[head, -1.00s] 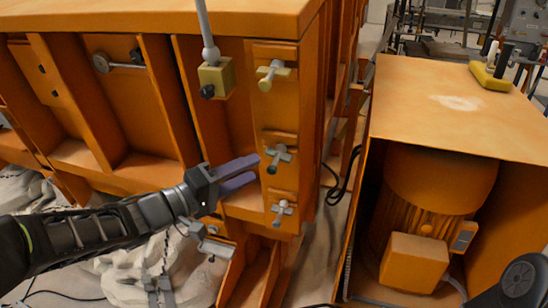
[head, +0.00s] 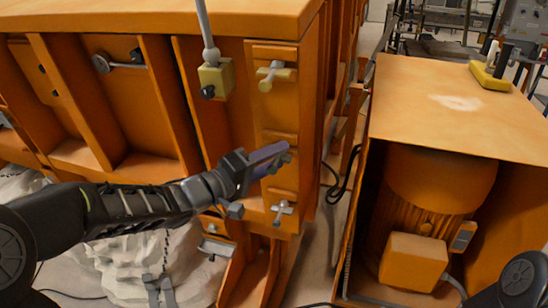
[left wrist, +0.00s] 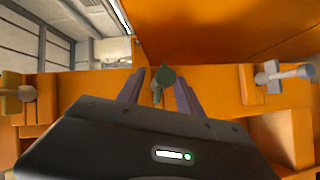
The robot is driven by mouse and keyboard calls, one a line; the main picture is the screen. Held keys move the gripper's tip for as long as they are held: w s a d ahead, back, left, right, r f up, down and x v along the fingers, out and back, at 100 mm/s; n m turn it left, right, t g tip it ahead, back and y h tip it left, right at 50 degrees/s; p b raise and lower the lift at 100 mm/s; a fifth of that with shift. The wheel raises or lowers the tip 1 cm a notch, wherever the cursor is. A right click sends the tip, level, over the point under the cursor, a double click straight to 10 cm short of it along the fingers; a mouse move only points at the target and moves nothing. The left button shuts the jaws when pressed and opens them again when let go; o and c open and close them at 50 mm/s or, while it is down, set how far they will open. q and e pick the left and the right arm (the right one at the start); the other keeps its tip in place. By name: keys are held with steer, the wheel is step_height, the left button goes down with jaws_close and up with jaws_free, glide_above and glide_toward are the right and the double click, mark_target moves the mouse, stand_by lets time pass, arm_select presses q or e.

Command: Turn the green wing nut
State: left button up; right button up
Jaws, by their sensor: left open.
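The green wing nut (left wrist: 165,77) sits on the orange steel frame. In the left wrist view it shows between the two purple fingers of my left gripper (left wrist: 158,92), which are open, one on each side of it. I cannot tell whether either finger touches it. In the head view my left gripper (head: 268,158) reaches in from the left and covers most of the green wing nut (head: 286,158), so only a bit shows past the fingertips. My right gripper is out of view.
A yellowish wing nut (head: 270,75) sits above and a grey wing nut (head: 282,210) below on the same post. A yellow block (head: 216,80) with a grey rod stands to the upper left. An orange motor housing (head: 440,100) stands at the right, across a narrow gap.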

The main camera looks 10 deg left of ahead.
arm_select(q)
steer(key=shift+c, duration=0.3)
jaws_close()
stand_by(0.4)
